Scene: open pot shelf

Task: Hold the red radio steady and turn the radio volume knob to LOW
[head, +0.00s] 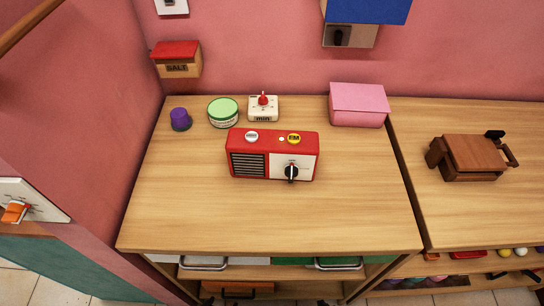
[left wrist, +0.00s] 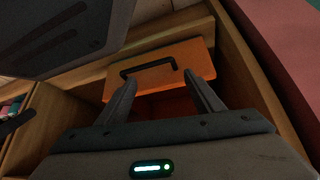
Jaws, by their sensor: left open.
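The red radio (head: 275,140) stands upright on the wooden counter, with a speaker grille at its front left. Its black volume knob (head: 291,171) sits on a white panel at the front right. The dial markings are too small to read. My left gripper (left wrist: 160,80) is open and empty in the left wrist view, facing an orange drawer front below the counter, away from the radio. Of my right gripper, at most a dark sliver shows at the bottom edge of the head view; its jaws cannot be made out. No gripper touches the radio.
Behind the radio stand a purple cup (head: 180,119), a green-lidded tub (head: 223,111), a white timer with a red knob (head: 263,107) and a pink box (head: 358,105). The counter (head: 250,220) in front is clear. The orange drawer front (left wrist: 155,65) has a black handle.

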